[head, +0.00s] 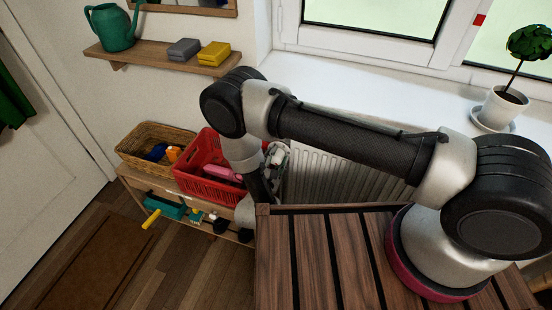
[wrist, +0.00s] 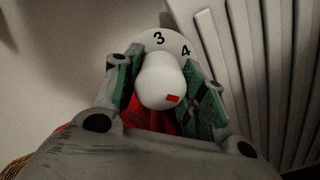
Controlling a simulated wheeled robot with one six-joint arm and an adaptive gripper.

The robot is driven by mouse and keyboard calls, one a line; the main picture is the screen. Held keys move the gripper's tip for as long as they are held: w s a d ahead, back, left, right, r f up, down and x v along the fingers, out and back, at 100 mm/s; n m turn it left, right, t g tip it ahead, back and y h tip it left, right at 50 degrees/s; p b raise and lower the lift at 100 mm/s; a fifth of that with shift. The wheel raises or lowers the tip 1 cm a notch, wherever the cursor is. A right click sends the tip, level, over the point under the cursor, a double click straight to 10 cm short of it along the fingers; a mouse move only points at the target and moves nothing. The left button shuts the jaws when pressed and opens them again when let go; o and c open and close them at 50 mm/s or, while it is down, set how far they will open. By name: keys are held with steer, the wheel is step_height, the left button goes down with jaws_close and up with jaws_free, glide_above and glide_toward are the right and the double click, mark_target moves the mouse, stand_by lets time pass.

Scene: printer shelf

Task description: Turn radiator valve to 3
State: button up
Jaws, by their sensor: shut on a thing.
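The white radiator valve knob (wrist: 158,78) sits between the fingers of my gripper (wrist: 164,90) in the wrist view. Green pads touch or nearly touch it on both sides, and my gripper is shut on it. The knob has a red mark (wrist: 173,98) on its lower right part. Behind it is a white dial (wrist: 172,42) with the numbers 3 and 4 visible at the top; the other numbers are hidden. The red mark points away from both visible numbers. In the head view my gripper (head: 277,160) is partly hidden by my arm, beside the radiator's left end.
The white ribbed radiator (head: 335,180) is right of the valve, below the window sill. A red basket (head: 200,150) and a wicker basket (head: 135,142) stand on a low shelf to the left. A slatted wooden surface (head: 318,260) is in front.

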steer(key=shift+n, duration=0.4)
steer(key=n, duration=0.4)
steer(key=shift+n, duration=0.3)
steer(key=n, duration=1)
steer(key=shift+n, duration=0.4)
steer(key=n, duration=0.5)
steer(key=o, duration=1)
steer(key=shift+o, duration=0.2)
